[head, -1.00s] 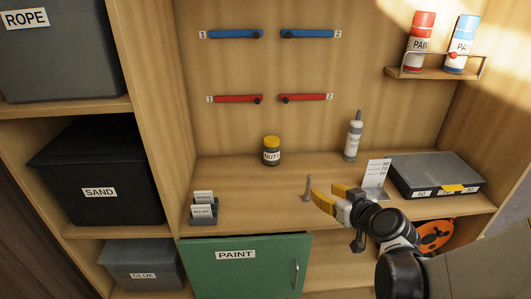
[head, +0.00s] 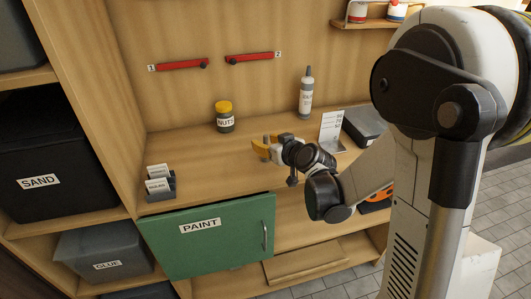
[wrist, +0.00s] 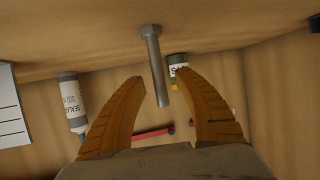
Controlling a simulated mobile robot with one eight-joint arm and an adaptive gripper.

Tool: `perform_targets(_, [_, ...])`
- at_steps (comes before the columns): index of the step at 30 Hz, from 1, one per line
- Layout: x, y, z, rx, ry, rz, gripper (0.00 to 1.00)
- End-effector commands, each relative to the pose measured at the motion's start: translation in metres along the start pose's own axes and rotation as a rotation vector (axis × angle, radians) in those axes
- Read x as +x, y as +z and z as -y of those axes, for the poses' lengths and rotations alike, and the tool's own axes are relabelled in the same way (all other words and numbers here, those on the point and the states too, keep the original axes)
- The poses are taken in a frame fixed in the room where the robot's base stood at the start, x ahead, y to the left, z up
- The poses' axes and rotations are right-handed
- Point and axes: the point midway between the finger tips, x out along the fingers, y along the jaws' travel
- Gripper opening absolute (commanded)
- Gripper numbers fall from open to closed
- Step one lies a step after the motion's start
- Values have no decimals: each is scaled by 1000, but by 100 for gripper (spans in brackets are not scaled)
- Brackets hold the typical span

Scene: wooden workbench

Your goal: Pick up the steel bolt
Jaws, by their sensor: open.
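The steel bolt (wrist: 154,62) is grey and stands on the workbench shelf, upside down in the wrist view, with its wide hex head against the wood. My gripper (wrist: 161,78) is open. Its two orange fingers lie either side of the bolt's shaft in that picture, with a gap on both sides. I cannot tell how deep the bolt is between them. In the head view my gripper (head: 261,146) is low over the shelf, and the bolt is mostly hidden by the fingers.
A nuts jar (head: 224,117) and a sealant bottle (head: 306,93) stand behind my gripper. A card stand (head: 331,129) and a dark case (head: 365,125) are to the right. A small card holder (head: 160,184) is at the left. A green paint door (head: 210,235) is below.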

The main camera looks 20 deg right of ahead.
Motion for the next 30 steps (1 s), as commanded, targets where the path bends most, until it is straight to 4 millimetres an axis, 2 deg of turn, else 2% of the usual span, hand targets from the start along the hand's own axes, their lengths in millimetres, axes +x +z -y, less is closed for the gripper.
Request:
perform_targets(4, [-1,-1,0,0,0,0,39])
perform_targets(5, [-1,-1,0,0,0,0,32])
perform_targets(6, [-1,-1,0,0,0,0,19])
perform_targets(8, [-1,-1,0,0,0,0,1])
perform_targets(23, [-2,-2,0,0,0,0,0])
perform_targets(26, [-4,-8,0,0,0,0,0])
perform_targets(30, [-11,-25,0,0,0,0,0])
